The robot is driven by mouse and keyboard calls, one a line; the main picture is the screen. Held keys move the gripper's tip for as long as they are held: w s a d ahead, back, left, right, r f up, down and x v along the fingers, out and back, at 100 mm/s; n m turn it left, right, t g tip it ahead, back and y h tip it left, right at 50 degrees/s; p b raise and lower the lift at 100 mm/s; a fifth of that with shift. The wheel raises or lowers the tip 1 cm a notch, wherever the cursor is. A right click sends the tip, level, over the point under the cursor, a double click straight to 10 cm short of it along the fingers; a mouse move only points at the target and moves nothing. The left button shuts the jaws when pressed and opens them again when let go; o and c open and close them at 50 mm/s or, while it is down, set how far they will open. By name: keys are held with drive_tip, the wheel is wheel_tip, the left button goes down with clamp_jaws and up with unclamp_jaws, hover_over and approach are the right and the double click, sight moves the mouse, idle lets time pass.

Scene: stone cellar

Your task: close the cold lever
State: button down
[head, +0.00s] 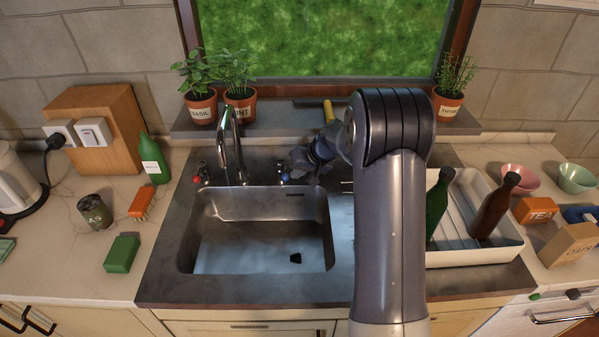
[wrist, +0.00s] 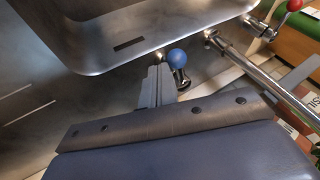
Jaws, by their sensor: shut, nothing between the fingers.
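The cold lever has a blue ball knob (wrist: 177,57) on a short metal stem, seen in the wrist view. In the head view my gripper (head: 292,162) is behind the sink, right of the tap. The tap (head: 235,150) arches over the basin. The hot lever (head: 198,178) has a red knob on the tap's left.
The sink basin (head: 262,262) is empty except for a small dark patch. Potted herbs (head: 240,105) stand on the sill behind the tap. A dish rack (head: 475,255) with bottles is at the right. A green bottle (head: 153,158) stands left of the sink.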

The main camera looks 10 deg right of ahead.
drive_tip(key=shift+a, duration=0.1)
drive_tip(key=shift+s+a+m+t+h+b, duration=0.2)
drive_tip(key=shift+a+m+b, duration=0.15)
drive_tip(key=shift+a+b, duration=0.3)
drive_tip(key=shift+s+a+m+t+h+b, duration=0.1)
drive_tip(key=shift+s+a+m+h+b, duration=0.1)
drive_tip(key=shift+a+m+b, duration=0.3)
